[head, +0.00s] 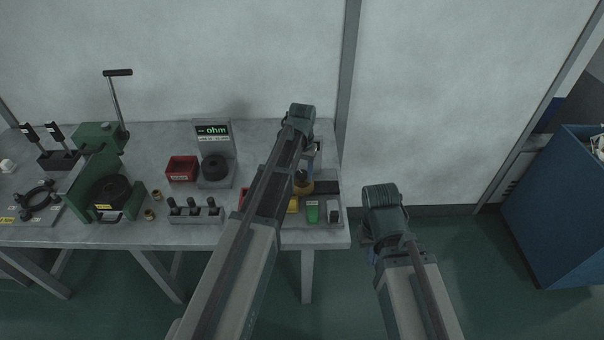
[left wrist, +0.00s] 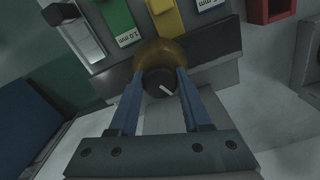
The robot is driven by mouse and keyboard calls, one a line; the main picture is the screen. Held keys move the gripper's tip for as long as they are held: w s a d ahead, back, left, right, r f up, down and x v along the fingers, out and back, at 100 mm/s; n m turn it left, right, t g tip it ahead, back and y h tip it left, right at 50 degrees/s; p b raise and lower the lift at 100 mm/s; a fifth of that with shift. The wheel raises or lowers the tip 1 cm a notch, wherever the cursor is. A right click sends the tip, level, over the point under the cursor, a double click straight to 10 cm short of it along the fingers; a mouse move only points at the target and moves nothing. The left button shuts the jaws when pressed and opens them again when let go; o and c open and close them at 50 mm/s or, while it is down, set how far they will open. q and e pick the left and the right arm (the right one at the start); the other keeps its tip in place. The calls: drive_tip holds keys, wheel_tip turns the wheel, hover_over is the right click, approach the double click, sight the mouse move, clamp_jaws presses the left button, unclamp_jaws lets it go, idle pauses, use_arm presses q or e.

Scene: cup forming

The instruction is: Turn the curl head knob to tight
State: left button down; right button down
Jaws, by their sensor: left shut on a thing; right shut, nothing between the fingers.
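The curl head is a brass-coloured round body (left wrist: 178,52) with a dark knob (left wrist: 159,82) that bears a white pointer line. In the left wrist view the pointer slants toward the lower right; no tight mark is readable. In the head view the brass body (head: 304,187) shows at the right end of the bench, partly hidden by my left arm. My left gripper (left wrist: 160,84) is shut on the knob, one blue finger on each side. My right gripper (head: 371,256) is shut and empty, off the bench's right end, its fingers mostly hidden by its own wrist.
Beside the curl head stand a green block (head: 312,213) and a yellow block (left wrist: 165,18). To the left are a red bin (head: 182,168), an ohm meter (head: 213,131), a row of black pegs (head: 196,217) and a green lever press (head: 99,138). A blue cabinet (head: 560,210) stands far right.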

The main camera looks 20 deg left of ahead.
sight(302, 173)
use_arm(q)
drive_tip(key=m, duration=0.5)
drive_tip(key=shift+m, duration=0.3)
idle(0.4)
drive_tip(key=shift+c, duration=1.8)
unclamp_jaws()
drive_tip(key=shift+r, duration=0.15)
wheel_tip(302, 173, up, 14)
drive_tip(key=p, duration=1.4)
drive_tip(key=shift+f, duration=0.2)
drive_tip(key=shift+f, duration=0.1)
